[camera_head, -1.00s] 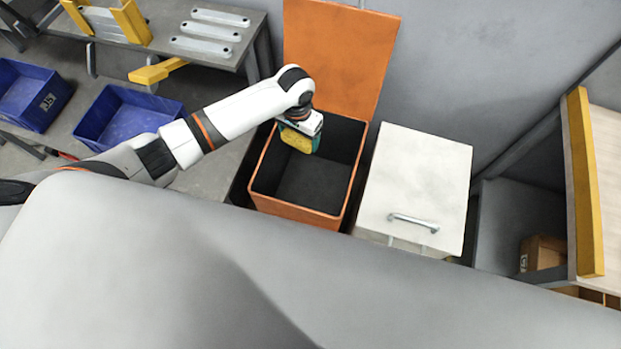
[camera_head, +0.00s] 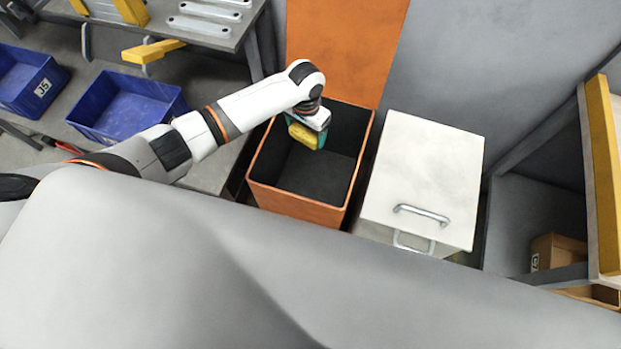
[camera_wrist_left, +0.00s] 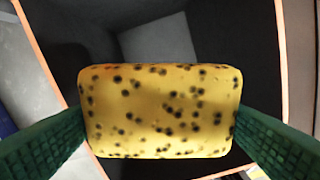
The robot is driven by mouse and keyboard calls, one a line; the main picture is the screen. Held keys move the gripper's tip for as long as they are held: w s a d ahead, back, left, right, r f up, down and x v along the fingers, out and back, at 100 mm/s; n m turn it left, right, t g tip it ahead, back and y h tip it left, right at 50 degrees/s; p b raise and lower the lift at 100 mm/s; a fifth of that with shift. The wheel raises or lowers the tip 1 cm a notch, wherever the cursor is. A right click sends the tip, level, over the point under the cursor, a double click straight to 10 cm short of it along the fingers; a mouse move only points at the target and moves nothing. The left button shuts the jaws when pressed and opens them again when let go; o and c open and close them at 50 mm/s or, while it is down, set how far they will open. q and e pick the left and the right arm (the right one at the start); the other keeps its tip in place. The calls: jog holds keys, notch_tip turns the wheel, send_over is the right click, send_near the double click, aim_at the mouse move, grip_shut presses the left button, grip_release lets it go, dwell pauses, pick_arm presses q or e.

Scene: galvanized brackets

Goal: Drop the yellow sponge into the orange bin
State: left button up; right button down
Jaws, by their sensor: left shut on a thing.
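The yellow sponge (camera_head: 312,137) with dark spots is held in my left gripper (camera_head: 307,132), above the open orange bin (camera_head: 300,205). In the left wrist view the sponge (camera_wrist_left: 162,110) fills the middle, and the green fingers of the left gripper (camera_wrist_left: 160,135) press on its two sides. The bin's dark inside and thin orange rim (camera_wrist_left: 281,50) show behind it. In the head view the bin's orange lid (camera_head: 345,45) stands up at the back. My right gripper is not in view.
A white closed bin (camera_head: 425,175) with a metal handle stands right of the orange bin. Blue crates (camera_head: 125,105) and a grey rack (camera_head: 215,35) with metal brackets are at the left. A shelf with a yellow edge (camera_head: 605,170) stands at the far right.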

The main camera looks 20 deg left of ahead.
pick_arm(q)
jog(key=o, duration=0.8)
notch_tip(320, 180, up, 12)
jog(key=shift+r+p, duration=0.1)
jog(key=shift+p, duration=0.5)
